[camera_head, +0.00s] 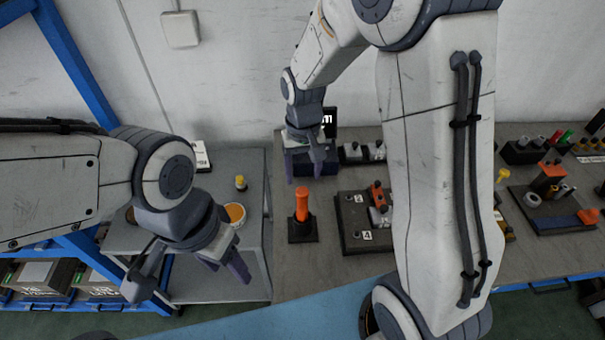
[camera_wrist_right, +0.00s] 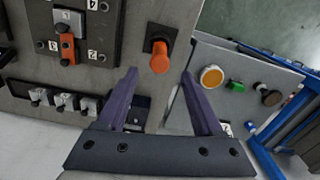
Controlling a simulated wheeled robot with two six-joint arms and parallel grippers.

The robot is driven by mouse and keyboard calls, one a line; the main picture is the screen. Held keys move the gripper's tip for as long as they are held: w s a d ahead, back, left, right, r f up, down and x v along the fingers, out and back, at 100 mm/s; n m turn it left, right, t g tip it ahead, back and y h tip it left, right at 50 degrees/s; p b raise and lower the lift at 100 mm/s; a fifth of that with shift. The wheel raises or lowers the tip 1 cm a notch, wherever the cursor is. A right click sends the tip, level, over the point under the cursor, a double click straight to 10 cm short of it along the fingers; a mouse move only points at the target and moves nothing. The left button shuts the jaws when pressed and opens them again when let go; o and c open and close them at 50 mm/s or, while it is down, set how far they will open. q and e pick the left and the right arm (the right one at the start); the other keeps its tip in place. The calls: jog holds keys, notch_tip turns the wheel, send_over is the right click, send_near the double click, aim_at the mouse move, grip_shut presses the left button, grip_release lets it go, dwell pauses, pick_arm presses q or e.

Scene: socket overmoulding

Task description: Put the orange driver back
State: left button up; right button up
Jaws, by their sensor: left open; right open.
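The orange driver (camera_head: 302,205) stands upright in a small black square holder (camera_head: 303,229) on the grey table. In the right wrist view the driver (camera_wrist_right: 161,57) shows just beyond and between the fingertips, with the holder (camera_wrist_right: 157,36) behind it. My right gripper (camera_head: 304,173) is open and empty, behind and above the driver in the head view. It also shows in the right wrist view (camera_wrist_right: 160,74), apart from the driver. My left gripper (camera_head: 229,268) is open and empty near the front of the side cart, left of the driver.
A numbered plate (camera_head: 352,240) with grey and orange blocks sits right of the driver. The side cart (camera_head: 190,288) carries an orange disc (camera_head: 235,213) and a yellow-topped piece (camera_head: 240,183). Another dark board (camera_head: 548,222) with parts is at right. My right arm hides the table's middle.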

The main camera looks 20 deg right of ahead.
jog(key=s+a+r+n, duration=0.4)
jog(key=s+a+r, duration=0.25)
jog(key=s, duration=0.45)
jog(key=s+a+f+n+y+b, duration=0.1)
jog(key=s+a+f+n+b, duration=0.1)
jog(key=s, duration=0.9)
jog(key=shift+n+b, duration=0.8)
jog(key=shift+b, duration=0.05)
jog(key=shift+f, duration=0.1)
